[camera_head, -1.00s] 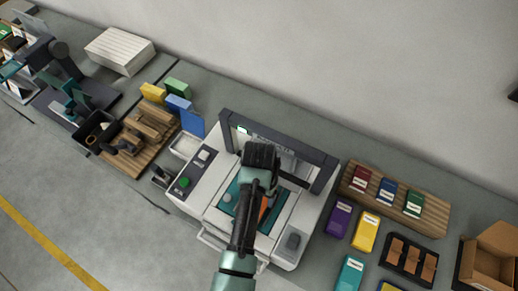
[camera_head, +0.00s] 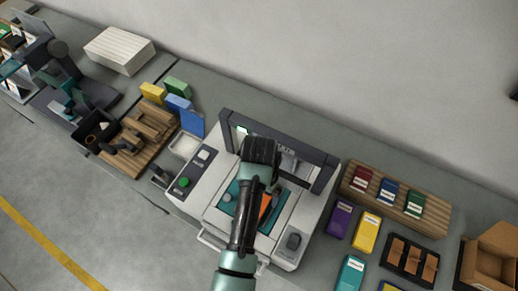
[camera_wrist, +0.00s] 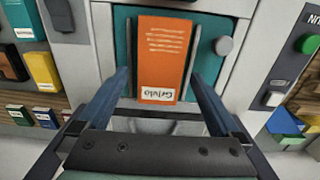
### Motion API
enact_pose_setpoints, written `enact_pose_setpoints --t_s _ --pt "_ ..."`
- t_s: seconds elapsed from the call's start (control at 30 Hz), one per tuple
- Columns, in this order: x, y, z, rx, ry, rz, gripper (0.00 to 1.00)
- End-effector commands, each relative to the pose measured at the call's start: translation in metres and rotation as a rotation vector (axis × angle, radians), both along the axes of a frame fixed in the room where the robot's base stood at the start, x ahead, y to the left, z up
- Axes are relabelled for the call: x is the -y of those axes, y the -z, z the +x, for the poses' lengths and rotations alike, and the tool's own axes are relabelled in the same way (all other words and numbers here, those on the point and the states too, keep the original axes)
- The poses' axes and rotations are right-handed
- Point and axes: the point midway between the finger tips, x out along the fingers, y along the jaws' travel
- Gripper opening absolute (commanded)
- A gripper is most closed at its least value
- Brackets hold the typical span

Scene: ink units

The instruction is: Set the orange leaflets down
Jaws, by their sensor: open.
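The orange leaflets (camera_wrist: 165,55) lie flat on the teal bed (camera_wrist: 214,24) of the machine in the wrist view, with a white label at the end nearer my gripper. A strip of their orange shows beside my arm in the head view (camera_head: 265,206). My gripper (camera_wrist: 166,85) is open, its two blue fingers spread on either side of the leaflets' near end. No contact between fingers and leaflets can be made out. In the head view my arm hides most of the leaflets and the fingertips.
The machine's dark frame (camera_head: 285,139) spans the bed at the back. A wooden rack (camera_head: 437,215) with small boxes stands to the right, beside purple (camera_head: 339,217) and yellow (camera_head: 366,231) packs. A wooden pallet (camera_head: 125,164) with blocks is on the left.

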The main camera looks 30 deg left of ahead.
Motion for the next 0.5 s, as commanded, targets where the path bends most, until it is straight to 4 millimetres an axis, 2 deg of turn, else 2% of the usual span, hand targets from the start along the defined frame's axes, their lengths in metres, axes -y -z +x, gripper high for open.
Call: enact_pose_setpoints --t_s 0.37,0.4,0.5 --pt "0.0 -0.078 0.001 0.007 0.0 0.003 1.0" --pt "0.0 -0.09 0.0 0.001 0.0 0.001 1.0" --pt "0.0 -0.098 0.0 -0.001 -0.001 0.0 1.0"
